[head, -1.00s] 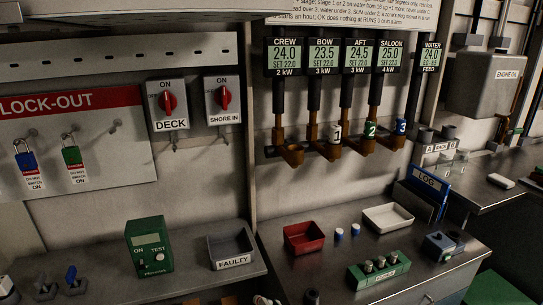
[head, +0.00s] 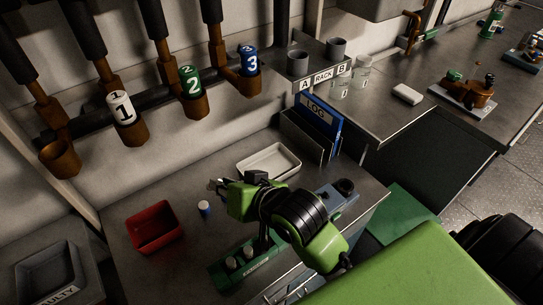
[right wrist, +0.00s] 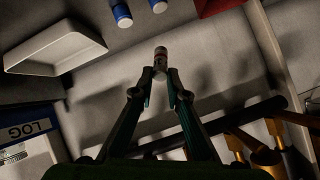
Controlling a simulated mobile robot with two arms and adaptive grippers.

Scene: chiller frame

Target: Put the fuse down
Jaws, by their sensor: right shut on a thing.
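My right gripper (head: 222,188) reaches over the worktop, between the red tray (head: 155,228) and the white tray (head: 268,174). In the right wrist view its two fingertips (right wrist: 160,76) are shut on a small pale cylindrical fuse with a dark and red mark (right wrist: 160,60). The fuse's free end points away from the fingers. I cannot tell whether it touches the worktop. A blue-and-white fuse (head: 205,209) stands just below the gripper in the head view. Two blue-topped fuses (right wrist: 122,14) show in the right wrist view. My left gripper is not in view.
A green block (head: 250,264) with grey cylinders sits near the front edge, partly behind my arm. The blue LOG binder (head: 322,115) stands in a holder at the right. Pipes with numbered caps (head: 123,107) line the wall. Bare worktop lies around the red tray.

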